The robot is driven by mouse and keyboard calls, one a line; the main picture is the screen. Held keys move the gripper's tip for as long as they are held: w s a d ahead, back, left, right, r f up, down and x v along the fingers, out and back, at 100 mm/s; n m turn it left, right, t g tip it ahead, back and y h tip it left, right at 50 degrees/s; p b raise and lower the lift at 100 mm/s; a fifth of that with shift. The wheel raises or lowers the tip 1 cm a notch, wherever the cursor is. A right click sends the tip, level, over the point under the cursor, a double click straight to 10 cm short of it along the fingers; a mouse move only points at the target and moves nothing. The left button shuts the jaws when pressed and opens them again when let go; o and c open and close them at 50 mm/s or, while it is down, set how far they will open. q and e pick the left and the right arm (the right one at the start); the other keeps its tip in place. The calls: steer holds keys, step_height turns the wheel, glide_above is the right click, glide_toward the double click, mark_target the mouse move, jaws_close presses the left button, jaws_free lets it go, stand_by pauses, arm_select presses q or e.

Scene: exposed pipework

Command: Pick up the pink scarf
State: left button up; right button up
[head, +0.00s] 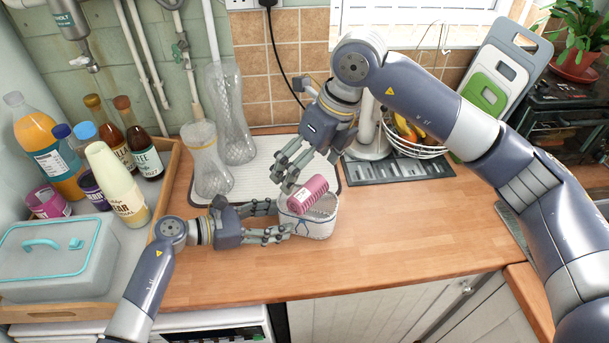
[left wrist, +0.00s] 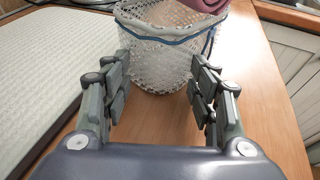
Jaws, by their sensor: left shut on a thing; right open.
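The pink scarf (head: 308,194) is rolled up and rests in the top of a small white mesh basket (head: 320,224) with a blue cord. Its lower end is hidden inside the basket. My left gripper (head: 285,218) comes in from the left, low on the counter, with its fingers at the basket's sides, shut on it. The left wrist view shows the basket (left wrist: 165,55) between the fingers and a bit of the scarf (left wrist: 205,5) at the top edge. My right gripper (head: 310,170) is open, pointing down just above the scarf, with nothing in it.
A white drying mat (head: 262,165) with clear plastic vases lies behind the left gripper. A wire fruit bowl (head: 415,148) is behind right. The wooden counter (head: 420,225) right of the basket is clear.

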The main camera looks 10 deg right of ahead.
steer(key=s+a+f+m+g+y, duration=0.1)
steer(key=s+a+f+m+y, duration=0.1)
steer(key=s+a+f+y, duration=0.15)
steer(key=m+t+y, duration=0.6)
steer(key=m+t, duration=0.7)
steer(key=m, duration=2)
glide_toward(314, 192)
steer(key=x, duration=0.7)
steer(key=shift+a+r, duration=0.15)
steer(key=shift+r, duration=0.1)
steer(key=x, duration=0.5)
steer(key=shift+w+f, duration=0.1)
steer(key=shift+f, duration=0.2)
steer(key=shift+c, duration=0.6)
